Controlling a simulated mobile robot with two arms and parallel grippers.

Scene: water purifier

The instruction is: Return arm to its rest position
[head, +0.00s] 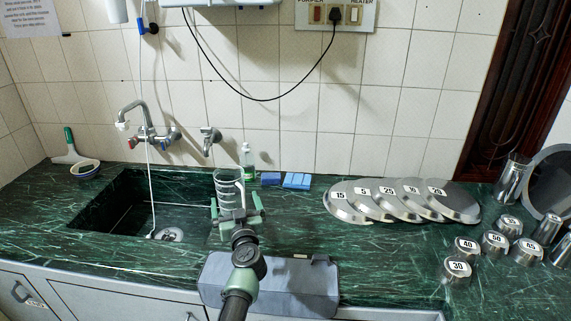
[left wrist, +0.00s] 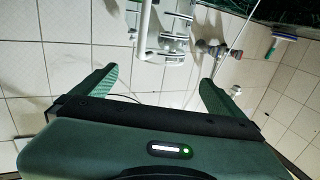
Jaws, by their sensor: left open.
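My left arm (head: 240,282) reaches in from the bottom of the head view over the counter. Its gripper (head: 236,215) is at the right side of the sink. In the left wrist view the two green fingers of the gripper (left wrist: 158,88) stand wide apart, with nothing held between them. A clear glass vessel (head: 229,187) shows just beyond the gripper; a clear object, likely the same one, is past the fingers in the left wrist view (left wrist: 165,38). Whether the fingers touch it cannot be told. My right gripper is not in view.
The sink (head: 125,209) is at the left, with a wall tap (head: 148,133) above it. A soap bottle (head: 247,161) and blue sponges (head: 297,181) stand at the back. Overlapping numbered lids (head: 345,203) and numbered metal containers (head: 458,268) occupy the right. Bare green counter (head: 385,255) lies between.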

